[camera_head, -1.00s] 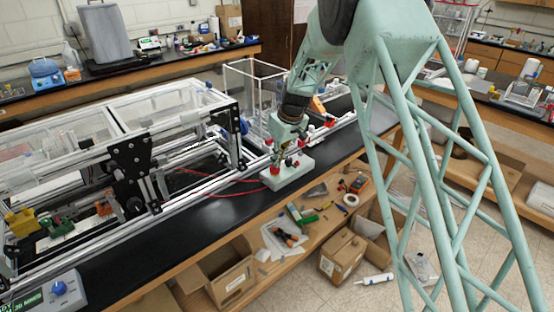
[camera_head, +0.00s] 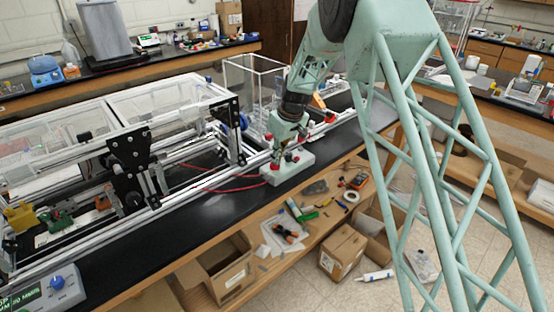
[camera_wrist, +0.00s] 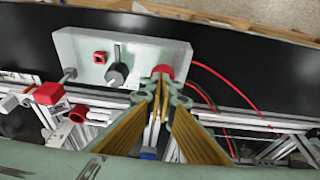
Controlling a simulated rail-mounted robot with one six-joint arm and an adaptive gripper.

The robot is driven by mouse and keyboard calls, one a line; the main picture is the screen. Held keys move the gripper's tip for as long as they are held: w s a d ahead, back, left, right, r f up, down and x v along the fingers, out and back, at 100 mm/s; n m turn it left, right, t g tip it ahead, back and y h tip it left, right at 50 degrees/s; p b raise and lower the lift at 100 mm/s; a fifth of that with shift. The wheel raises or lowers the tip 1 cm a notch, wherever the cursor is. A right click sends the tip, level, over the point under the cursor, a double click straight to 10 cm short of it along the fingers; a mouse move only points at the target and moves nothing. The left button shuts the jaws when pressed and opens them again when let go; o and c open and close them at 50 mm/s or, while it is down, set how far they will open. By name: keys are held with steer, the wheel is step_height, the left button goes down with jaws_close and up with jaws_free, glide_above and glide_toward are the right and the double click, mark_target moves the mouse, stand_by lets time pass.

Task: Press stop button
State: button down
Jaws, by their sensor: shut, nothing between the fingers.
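A pale grey control box (camera_wrist: 80,45) stands on the black bench. In the wrist view it carries a red square switch (camera_wrist: 100,57), a black knob (camera_wrist: 117,77) and a round red button (camera_wrist: 163,71), likely the stop button. My gripper (camera_wrist: 159,92) is shut and empty, its fingertips at the near edge of the round red button and partly covering it. I cannot tell whether they touch it.
A long aluminium extrusion frame (camera_head: 75,255) runs along the bench on the left. Red cables (camera_wrist: 230,105) pass right of the box. Red-capped fittings (camera_wrist: 48,93) sit left of my gripper. Bare black bench top (camera_head: 215,210) lies in front of the frame.

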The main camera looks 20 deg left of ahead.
steer(key=shift+s+d+f, duration=0.15)
steer(key=shift+s+f, duration=0.1)
steer(key=shift+f, duration=0.3)
steer(key=shift+r, duration=0.55)
steer(key=w+a+p+v, duration=0.1)
steer(key=v, duration=1.2)
steer(key=shift+r, duration=0.6)
steer(key=shift+a, duration=0.15)
